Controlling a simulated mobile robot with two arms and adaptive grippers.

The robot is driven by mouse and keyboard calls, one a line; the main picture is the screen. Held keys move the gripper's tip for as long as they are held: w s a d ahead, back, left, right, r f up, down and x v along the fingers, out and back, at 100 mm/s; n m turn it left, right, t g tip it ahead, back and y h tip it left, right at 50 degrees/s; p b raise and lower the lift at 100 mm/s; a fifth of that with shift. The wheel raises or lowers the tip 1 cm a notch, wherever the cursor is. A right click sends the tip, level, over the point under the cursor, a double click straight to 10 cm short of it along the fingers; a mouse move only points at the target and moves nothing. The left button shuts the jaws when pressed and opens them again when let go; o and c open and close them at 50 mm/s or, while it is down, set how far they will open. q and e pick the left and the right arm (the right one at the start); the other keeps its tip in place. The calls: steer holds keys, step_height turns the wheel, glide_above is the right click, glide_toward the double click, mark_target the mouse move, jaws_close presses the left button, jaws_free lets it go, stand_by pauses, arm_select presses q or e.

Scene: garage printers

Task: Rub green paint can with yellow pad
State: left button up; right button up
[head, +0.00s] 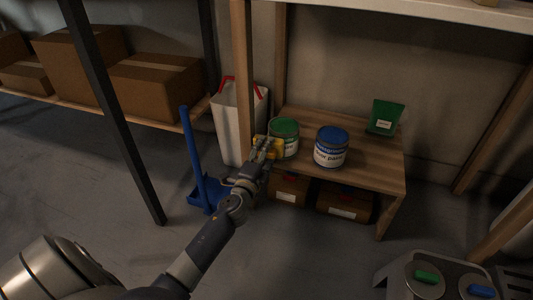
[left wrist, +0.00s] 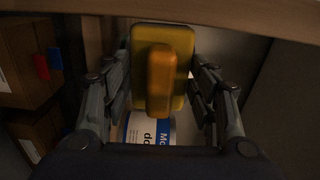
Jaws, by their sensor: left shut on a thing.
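The green paint can (head: 285,132) stands upright on a low wooden shelf (head: 371,171). My left gripper (head: 266,149) is at its front left side, shut on the yellow pad (head: 276,153). The pad appears against or very close to the can; I cannot tell whether they touch. In the left wrist view the yellow pad (left wrist: 178,38) is upright, with its orange handle (left wrist: 160,82) between the fingers. Below it shows part of a can with a white and blue label (left wrist: 150,129), mostly hidden behind the pad. My right gripper is not in view.
A blue-lidded paint can (head: 331,148) stands close right of the green can, and a green packet (head: 385,117) behind it. A wooden post (head: 243,75) and white bin (head: 231,128) are at left, with a blue dustpan (head: 195,170). Cardboard boxes (head: 342,203) sit underneath.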

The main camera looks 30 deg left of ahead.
arm_select(q)
steer(key=v, duration=0.6)
steer(key=shift+d, duration=0.1)
stand_by(0.3)
steer(key=v, duration=0.3)
stand_by(0.4)
